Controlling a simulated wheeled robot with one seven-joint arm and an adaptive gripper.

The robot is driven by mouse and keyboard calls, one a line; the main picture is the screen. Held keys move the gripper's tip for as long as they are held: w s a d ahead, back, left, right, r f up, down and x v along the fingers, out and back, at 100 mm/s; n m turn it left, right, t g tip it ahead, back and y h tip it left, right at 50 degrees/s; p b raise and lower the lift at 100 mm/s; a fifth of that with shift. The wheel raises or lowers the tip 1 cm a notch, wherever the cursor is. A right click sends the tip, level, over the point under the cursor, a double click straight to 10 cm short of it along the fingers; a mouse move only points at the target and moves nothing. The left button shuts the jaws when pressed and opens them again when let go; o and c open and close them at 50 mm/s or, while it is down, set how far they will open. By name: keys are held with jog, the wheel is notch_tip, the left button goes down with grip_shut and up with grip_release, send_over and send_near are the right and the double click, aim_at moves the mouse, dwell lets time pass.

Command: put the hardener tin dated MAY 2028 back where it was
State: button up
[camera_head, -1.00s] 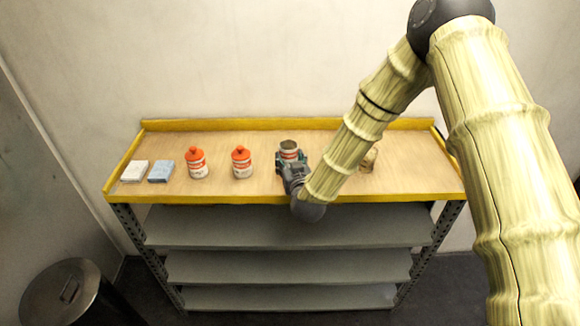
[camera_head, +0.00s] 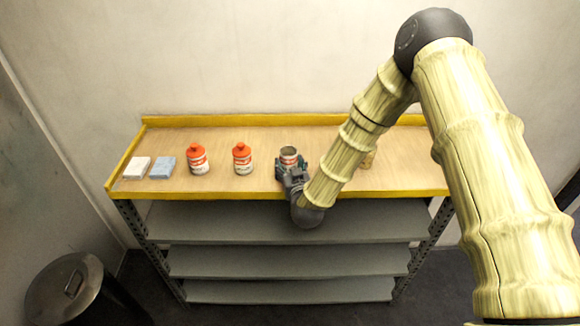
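A tin (camera_head: 288,152) with a grey top and a white and red label is in the middle of the shelf top (camera_head: 225,182), as seen in the head view. My gripper (camera_head: 289,164) is around it from the front side, with fingers at its left and right, and looks shut on it. The gripper hides the tin's lower part, so I cannot tell whether its base touches the shelf top. The date on its label is too small to read.
Two white containers with orange caps, one at far left (camera_head: 198,160) and one nearer (camera_head: 242,159), stand left of the tin. A white block (camera_head: 137,168) and a blue block (camera_head: 163,167) lie at the left end. A tan object (camera_head: 367,160) is partly hidden behind my arm. A yellow rim edges the shelf.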

jog(key=shift+o, duration=1)
jog(key=shift+r, duration=0.1)
jog(key=shift+r, duration=0.15)
jog(key=b+v, duration=0.4)
jog(key=v, duration=0.8)
jog(key=shift+d, duration=0.1)
